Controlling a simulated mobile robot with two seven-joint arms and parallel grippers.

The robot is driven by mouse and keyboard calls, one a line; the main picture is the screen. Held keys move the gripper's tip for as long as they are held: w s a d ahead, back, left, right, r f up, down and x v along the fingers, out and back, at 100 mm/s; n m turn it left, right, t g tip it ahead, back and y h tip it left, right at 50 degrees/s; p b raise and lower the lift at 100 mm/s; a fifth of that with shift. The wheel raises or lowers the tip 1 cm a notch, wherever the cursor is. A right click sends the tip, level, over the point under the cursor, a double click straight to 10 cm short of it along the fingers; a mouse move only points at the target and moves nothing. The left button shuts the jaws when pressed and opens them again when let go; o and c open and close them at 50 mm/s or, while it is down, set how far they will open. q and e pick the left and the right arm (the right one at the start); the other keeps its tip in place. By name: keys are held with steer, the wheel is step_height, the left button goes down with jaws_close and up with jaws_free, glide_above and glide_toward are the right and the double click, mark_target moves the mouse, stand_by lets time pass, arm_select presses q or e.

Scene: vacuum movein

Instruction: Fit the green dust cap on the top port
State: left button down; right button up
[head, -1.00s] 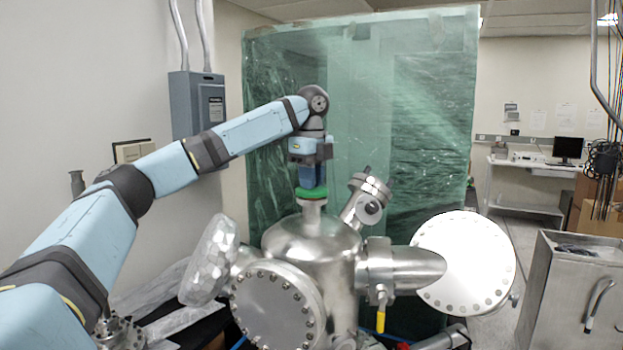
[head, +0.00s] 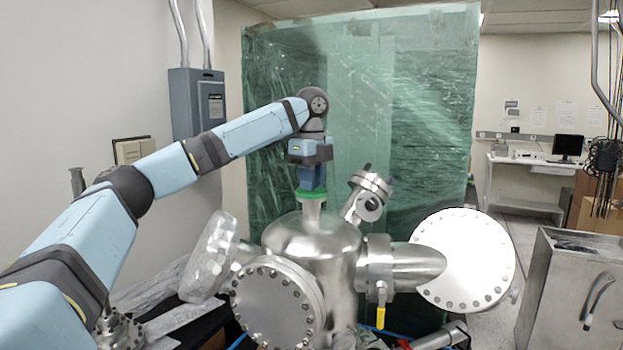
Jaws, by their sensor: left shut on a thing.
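The green dust cap (head: 311,194) sits at the mouth of the top port (head: 312,208), on the upright neck of the steel vacuum chamber (head: 310,240). The cap looks level and in line with the neck. Whether it is fully seated cannot be told. My left gripper (head: 311,184) points straight down from above and is shut on the cap. Its fingertips are hard to make out against the cap. My right gripper is not in view.
An angled port (head: 367,196) rises close to the right of the top port. A large round flange (head: 463,262) stands at the right, and a foil-wrapped port (head: 210,258) at the left. A green plastic curtain (head: 430,120) hangs behind. A metal cabinet (head: 565,295) stands far right.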

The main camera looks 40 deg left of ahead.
arm_select(q)
steer(key=c, duration=1)
jaws_free()
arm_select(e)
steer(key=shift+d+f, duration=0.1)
arm_select(q)
step_height(320, 180, up, 2)
steer(key=shift+r+b, duration=0.2)
steer(key=shift+b, duration=0.1)
step_height(320, 180, up, 12)
steer(key=shift+f+p, duration=0.25)
steer(key=shift+p, duration=0.05)
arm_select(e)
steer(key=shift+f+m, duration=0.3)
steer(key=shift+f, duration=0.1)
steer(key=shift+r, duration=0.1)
